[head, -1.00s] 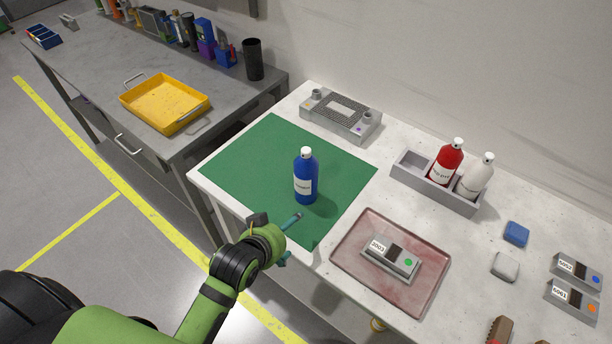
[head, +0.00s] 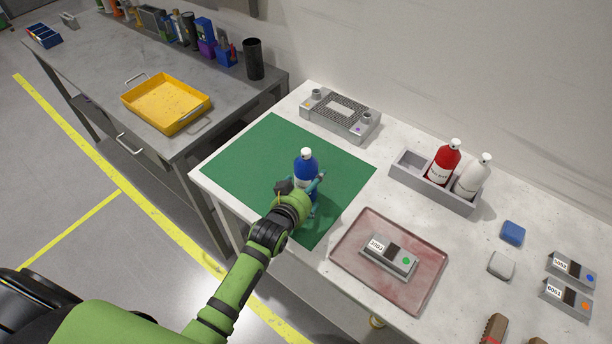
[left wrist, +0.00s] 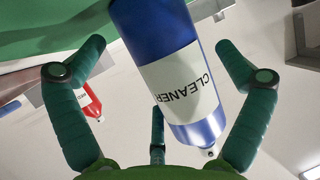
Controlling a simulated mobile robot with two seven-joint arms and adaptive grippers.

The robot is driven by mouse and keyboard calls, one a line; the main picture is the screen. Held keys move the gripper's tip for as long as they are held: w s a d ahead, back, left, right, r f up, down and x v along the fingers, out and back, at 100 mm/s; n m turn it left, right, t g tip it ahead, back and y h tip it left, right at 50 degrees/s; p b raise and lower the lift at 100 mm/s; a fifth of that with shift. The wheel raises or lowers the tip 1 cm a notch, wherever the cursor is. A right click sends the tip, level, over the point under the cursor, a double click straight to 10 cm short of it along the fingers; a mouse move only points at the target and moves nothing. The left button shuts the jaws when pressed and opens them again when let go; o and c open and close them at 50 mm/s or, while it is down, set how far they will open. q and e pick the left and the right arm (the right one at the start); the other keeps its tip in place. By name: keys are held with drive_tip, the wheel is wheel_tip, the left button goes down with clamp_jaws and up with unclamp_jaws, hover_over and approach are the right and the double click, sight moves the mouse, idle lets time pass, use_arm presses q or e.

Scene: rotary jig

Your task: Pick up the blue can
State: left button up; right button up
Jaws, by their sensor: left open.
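The blue can (head: 306,163) is a blue bottle with a white cap and a white label. It stands upright on the green mat (head: 255,150). In the left wrist view the can (left wrist: 155,30) appears large and upside down, with "CLEANER" on its label. My left gripper (head: 304,190) is at the can's near side and hides its lower part in the head view. In the left wrist view the open fingers of the gripper (left wrist: 160,50) are spread on both sides of the can, with visible gaps. My right gripper is not in view.
A red tray (head: 345,262) with a grey labelled device lies right of the mat. A grey holder (head: 432,190) with a red and a white bottle stands farther right. A grey fixture (head: 340,115) is behind the mat. The mat's left part is clear.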

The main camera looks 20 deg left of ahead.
use_arm(q)
drive_tip(key=shift+x, duration=0.95)
drive_tip(key=c, duration=1.3)
drive_tip(key=shift+r, duration=0.1)
drive_tip(key=shift+c, duration=0.3)
